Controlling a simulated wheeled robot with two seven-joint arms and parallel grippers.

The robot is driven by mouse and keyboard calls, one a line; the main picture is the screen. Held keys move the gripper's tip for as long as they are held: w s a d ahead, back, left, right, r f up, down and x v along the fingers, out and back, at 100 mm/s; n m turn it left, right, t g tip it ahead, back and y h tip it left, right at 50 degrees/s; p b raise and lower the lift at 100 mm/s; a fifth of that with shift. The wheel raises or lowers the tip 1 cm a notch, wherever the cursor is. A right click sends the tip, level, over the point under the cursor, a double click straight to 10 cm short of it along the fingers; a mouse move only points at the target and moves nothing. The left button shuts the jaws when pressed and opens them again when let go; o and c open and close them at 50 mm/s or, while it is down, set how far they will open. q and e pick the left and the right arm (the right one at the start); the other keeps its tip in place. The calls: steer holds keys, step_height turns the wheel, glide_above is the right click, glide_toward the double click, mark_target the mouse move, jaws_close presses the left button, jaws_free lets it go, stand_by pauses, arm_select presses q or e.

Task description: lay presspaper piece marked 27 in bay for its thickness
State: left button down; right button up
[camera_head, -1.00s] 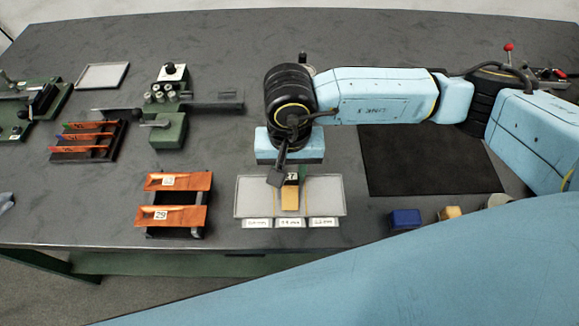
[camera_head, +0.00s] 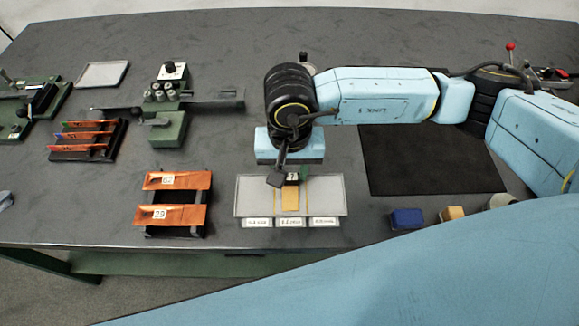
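A tan presspaper piece (camera_head: 290,199) shows in the middle bay of a pale grey three-bay tray (camera_head: 335,190). A small dark-and-white mark shows at its far end, too small to read. My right gripper (camera_head: 284,178) points down over the far side of the middle bay, at the piece's far end. Its fingers partly cover that end. I cannot tell whether they are shut on the piece or whether it lies fully flat. Three white labels (camera_head: 289,222) sit along the tray's near edge, too blurred to read. My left gripper is not in view.
An orange-topped rack (camera_head: 178,180) with numbered pieces stands left of the tray. A dark mat (camera_head: 430,160) and a blue block (camera_head: 406,219) lie to the right. A green measuring device (camera_head: 170,130) and a slotted black rack (camera_head: 88,140) stand further left.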

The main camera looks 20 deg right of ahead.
steer(key=shift+r, duration=0.1)
steer(key=shift+r+p, duration=0.3)
steer(key=shift+r, duration=1.05)
steer(key=o, duration=0.5)
steer(key=shift+o, duration=0.2)
steer(key=shift+r, duration=0.15)
steer(key=shift+r+p, duration=0.65)
steer(key=shift+r, duration=1.25)
